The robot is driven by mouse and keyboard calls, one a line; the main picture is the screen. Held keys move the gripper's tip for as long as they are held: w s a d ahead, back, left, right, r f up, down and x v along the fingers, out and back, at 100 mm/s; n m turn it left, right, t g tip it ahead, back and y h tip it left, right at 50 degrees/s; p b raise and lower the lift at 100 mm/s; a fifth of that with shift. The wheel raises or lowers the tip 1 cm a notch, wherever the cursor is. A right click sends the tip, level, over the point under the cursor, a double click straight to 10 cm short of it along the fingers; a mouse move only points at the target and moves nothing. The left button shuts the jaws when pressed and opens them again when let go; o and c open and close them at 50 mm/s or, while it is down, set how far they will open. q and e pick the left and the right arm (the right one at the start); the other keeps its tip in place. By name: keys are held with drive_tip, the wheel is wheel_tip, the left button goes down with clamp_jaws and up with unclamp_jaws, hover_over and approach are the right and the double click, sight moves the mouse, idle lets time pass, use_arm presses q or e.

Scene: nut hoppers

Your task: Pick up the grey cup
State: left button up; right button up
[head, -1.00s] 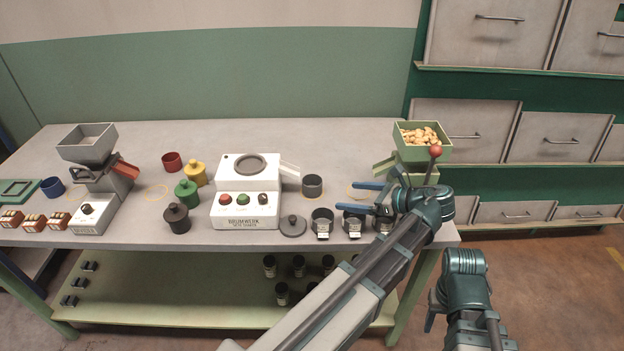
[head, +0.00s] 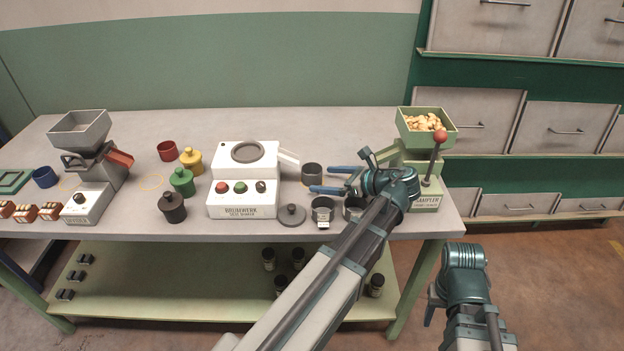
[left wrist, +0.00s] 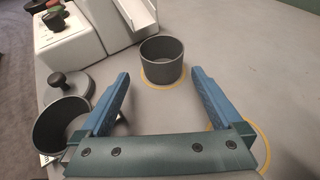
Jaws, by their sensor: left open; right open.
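The grey cup (head: 312,174) stands upright on the table, just right of the white machine. In the left wrist view the cup (left wrist: 162,64) sits within a yellow ring, open top up. My left gripper (head: 322,179) is open, its blue fingers pointing at the cup from the right. In the left wrist view the left gripper's fingertips (left wrist: 160,75) lie on either side of the cup's line, with the cup just ahead and not held. My right gripper (head: 430,312) is low at the right, away from the table; its fingers are mostly hidden.
A green sampler (head: 425,195) with nuts stands right. The table behind the cup is clear.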

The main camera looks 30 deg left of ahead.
sight(321, 175)
use_arm(q)
drive_tip(key=shift+a, duration=0.1)
drive_tip(key=x, duration=0.1)
drive_tip(key=b+x, duration=0.1)
drive_tip(key=x, duration=0.3)
drive_tip(key=shift+w+a+r, duration=0.2)
drive_tip(key=shift+r, duration=0.05)
drive_tip(key=c, duration=1.3)
drive_tip(key=shift+r, duration=0.1)
drive_tip(key=shift+r, duration=0.1)
drive_tip(key=shift+r+p, duration=0.55)
drive_tip(key=shift+p, duration=0.05)
drive_tip(key=d, duration=0.3)
drive_tip(key=shift+d+f, duration=0.1)
drive_tip(key=shift+d, duration=0.25)
drive_tip(key=shift+s+d+r+p, duration=0.1)
drive_tip(key=shift+d+r+p, duration=0.15)
drive_tip(key=shift+r+p, duration=0.55)
wheel_tip(321, 175, up, 12)
drive_tip(key=p, duration=1.2)
drive_tip(key=shift+r, duration=0.2)
